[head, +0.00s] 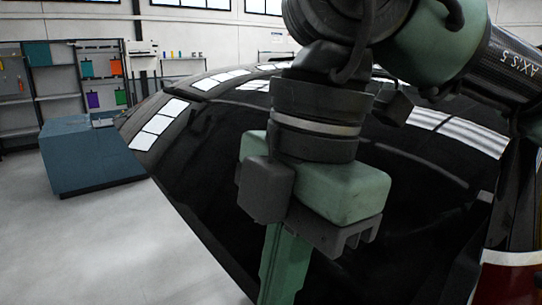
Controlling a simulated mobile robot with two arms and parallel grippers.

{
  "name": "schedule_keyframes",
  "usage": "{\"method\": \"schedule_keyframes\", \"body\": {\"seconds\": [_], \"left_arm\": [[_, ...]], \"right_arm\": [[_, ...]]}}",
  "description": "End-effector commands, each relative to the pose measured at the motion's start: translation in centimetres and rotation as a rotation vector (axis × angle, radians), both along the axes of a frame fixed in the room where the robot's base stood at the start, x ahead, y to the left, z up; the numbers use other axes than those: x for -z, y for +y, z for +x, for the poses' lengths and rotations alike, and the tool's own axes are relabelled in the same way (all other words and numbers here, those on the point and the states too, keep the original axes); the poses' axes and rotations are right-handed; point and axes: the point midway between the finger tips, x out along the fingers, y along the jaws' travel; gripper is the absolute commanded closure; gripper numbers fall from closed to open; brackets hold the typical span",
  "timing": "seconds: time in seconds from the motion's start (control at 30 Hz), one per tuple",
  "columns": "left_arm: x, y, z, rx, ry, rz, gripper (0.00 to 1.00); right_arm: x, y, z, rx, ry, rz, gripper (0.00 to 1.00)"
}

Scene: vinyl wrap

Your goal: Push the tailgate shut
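A large glossy black car panel (215,135) fills the middle of the head view. It looks like the tailgate with its dark glass, but its lower edge is out of frame, so I cannot tell how far it is open. My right arm comes in from the upper right, in front of the panel. Its gripper (285,265) points down, with a green finger running out of the bottom of the picture. The fingertips are hidden, and I cannot tell whether they touch the panel. My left gripper is not in view.
A red and white body part (510,282) shows at the lower right. A blue-grey cabinet (88,158) stands left of the car. Shelving (55,90) lines the wall behind it. The grey floor (110,245) at the lower left is clear.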

Motion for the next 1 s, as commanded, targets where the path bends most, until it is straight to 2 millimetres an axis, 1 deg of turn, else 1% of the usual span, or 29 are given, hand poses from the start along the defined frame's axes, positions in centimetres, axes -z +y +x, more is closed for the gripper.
{"method": "schedule_keyframes", "body": {"seconds": [0.03,0.37,0.6,0.7,0.8,1.0], "left_arm": [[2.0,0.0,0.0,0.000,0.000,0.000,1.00],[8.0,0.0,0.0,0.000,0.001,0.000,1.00],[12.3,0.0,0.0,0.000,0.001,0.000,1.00],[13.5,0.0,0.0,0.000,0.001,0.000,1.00],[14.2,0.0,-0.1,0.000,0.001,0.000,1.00],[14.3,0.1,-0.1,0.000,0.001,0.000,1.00]], "right_arm": [[2.3,-0.1,0.1,-0.001,0.002,-0.002,1.00],[9.8,-1.3,0.9,-0.001,0.003,-0.001,1.00],[15.2,-2.5,1.7,0.000,0.004,-0.001,1.00],[16.9,-2.9,1.9,-0.001,0.003,-0.002,1.00],[17.8,-3.2,2.1,-0.002,0.004,-0.003,1.00],[18.1,-3.3,2.2,-0.002,0.003,-0.002,1.00]]}}
